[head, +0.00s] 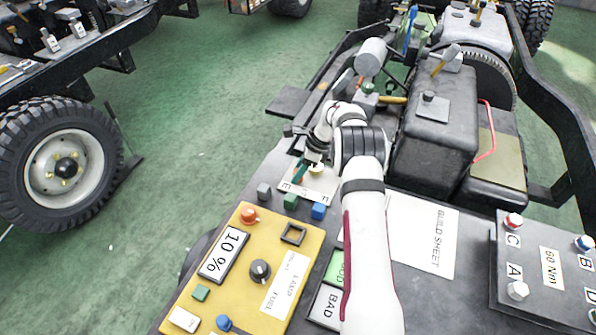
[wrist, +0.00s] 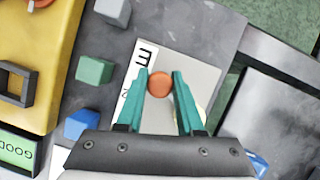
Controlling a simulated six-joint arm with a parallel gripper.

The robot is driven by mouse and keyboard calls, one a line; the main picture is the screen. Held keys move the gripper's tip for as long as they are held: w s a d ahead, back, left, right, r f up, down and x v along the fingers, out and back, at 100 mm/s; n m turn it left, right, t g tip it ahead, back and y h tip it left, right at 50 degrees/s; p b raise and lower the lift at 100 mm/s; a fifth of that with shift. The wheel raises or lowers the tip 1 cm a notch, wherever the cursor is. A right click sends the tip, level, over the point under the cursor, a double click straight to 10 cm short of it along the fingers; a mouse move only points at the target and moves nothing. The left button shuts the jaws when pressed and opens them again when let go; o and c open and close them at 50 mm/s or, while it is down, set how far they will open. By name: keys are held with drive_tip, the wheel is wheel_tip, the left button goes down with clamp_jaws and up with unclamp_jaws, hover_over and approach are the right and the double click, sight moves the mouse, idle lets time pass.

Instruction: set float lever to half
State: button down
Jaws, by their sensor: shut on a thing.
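The float lever's copper-orange ball (wrist: 160,83) sits between my gripper's teal fingertips in the wrist view. My gripper (wrist: 160,78) is shut on it, one finger on each side. The ball lies over a pale gauge plate (wrist: 205,77) with a black E at its left edge; other marks are too small to read or are hidden by my fingers. In the head view the plate (head: 321,187) is on the grey bench, and my gripper (head: 309,170) is low over it. The lever's arm and its exact position on the scale are hidden.
Grey (head: 264,191), green (head: 290,200) and blue (head: 318,210) cubes stand close in front of the plate. A yellow lamp panel (head: 205,292) lies at front left, a build sheet (head: 425,235) to the right. A dark tank (head: 435,135) rises close behind my arm.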

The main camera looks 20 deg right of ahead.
idle(0.4)
drive_tip(key=s+n, duration=0.1)
drive_tip(key=n, duration=0.1)
drive_tip(key=s+d+n+g, duration=0.1)
drive_tip(key=shift+n+g+y, duration=0.3)
drive_tip(key=shift+n, duration=0.1)
drive_tip(key=shift+s+d+n+g, duration=0.3)
drive_tip(key=shift+s+n+g, duration=0.1)
drive_tip(key=shift+n, duration=0.7)
drive_tip(key=c, duration=0.5)
unclamp_jaws()
drive_tip(key=shift+c, duration=0.2)
